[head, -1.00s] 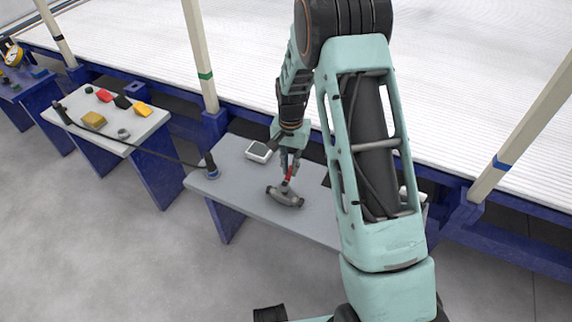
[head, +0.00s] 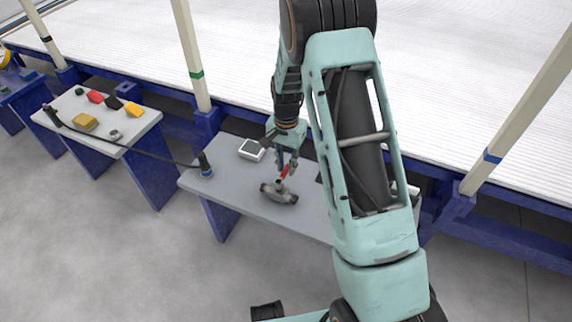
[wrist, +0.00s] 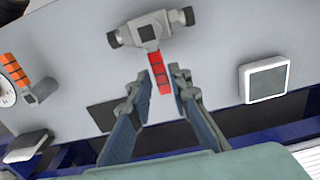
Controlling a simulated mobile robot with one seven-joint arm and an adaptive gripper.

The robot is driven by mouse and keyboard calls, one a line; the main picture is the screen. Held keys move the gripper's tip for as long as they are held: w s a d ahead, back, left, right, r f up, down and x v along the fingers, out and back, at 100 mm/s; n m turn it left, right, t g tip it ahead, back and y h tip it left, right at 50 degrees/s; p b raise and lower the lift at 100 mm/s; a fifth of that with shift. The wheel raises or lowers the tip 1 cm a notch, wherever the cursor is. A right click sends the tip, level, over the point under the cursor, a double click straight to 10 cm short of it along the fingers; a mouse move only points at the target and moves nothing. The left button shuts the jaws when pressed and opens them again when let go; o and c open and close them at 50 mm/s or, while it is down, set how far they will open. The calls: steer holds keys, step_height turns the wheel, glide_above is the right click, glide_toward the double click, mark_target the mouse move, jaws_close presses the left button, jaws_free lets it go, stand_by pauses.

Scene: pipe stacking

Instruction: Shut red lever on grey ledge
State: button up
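The red lever (head: 285,172) belongs to a grey valve (head: 279,193) that lies on the grey ledge (head: 232,182). In the wrist view the lever (wrist: 159,72) sticks out from the valve body (wrist: 151,29), toward my gripper and square to the line between the valve's two ends. My gripper (head: 287,166) is above the ledge at the lever. In the wrist view my gripper (wrist: 160,80) is open, with one finger on each side of the lever and a gap showing on both sides. Part of the ledge is hidden behind my arm.
A white square device (head: 252,149) lies on the ledge left of my gripper. Another table (head: 72,112) with coloured blocks is further left. A gauge (wrist: 6,92) shows at the wrist view's left edge.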

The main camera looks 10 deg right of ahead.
mark_target(287, 169)
steer(key=shift+o, duration=0.7)
steer(key=shift+r, duration=0.3)
step_height(287, 169, up, 12)
steer(key=shift+f, duration=0.25)
